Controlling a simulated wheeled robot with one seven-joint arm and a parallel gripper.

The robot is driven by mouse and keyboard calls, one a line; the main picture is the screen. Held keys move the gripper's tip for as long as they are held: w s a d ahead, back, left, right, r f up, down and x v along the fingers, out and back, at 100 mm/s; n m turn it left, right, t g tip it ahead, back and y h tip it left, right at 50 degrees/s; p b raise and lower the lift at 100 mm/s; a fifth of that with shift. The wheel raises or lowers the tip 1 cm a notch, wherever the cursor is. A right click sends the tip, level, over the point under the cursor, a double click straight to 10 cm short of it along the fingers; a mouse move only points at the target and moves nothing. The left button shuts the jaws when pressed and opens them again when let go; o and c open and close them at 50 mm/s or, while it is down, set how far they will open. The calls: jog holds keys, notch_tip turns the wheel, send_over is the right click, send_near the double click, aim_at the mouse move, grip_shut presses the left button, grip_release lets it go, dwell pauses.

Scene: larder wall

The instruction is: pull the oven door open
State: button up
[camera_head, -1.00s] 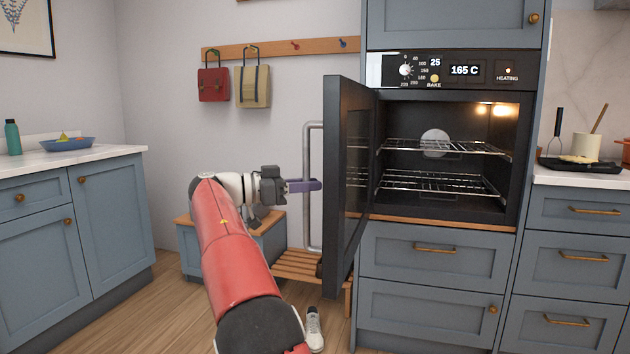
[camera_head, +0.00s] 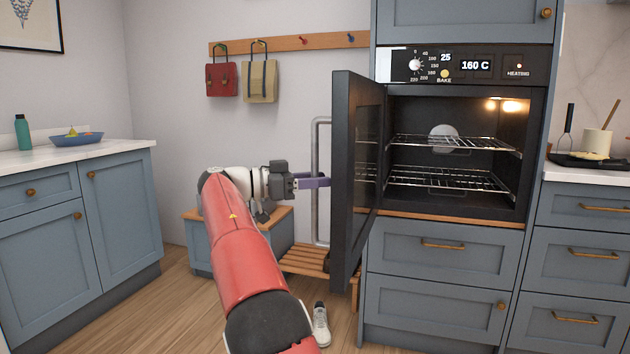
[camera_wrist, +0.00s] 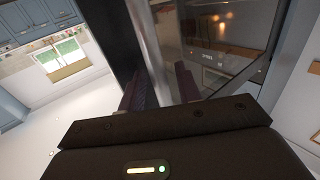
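The black oven door (camera_head: 343,190) stands wide open, swung out on the left side of the oven (camera_head: 455,150). Its tall grey bar handle (camera_head: 316,145) is upright on the door's outer face. My gripper (camera_head: 318,182) is at the handle at about mid-height, its purple fingers overlapping the bar. In the wrist view the fingers of my gripper (camera_wrist: 160,88) lie on either side of a grey bar and look closed on it; the contact itself is partly hidden. The oven is lit, with wire racks inside, and its display reads 160 C.
A low wooden slatted bench (camera_head: 305,262) stands behind the door. A white shoe (camera_head: 321,325) lies on the floor in front of it. Blue cabinets (camera_head: 80,225) stand at the left, and drawers (camera_head: 445,255) lie below the oven.

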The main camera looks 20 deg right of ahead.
jog(key=a+p, duration=0.1)
jog(key=a, duration=0.6)
jog(key=shift+w+a, duration=0.35)
jog(key=shift+w, duration=0.1)
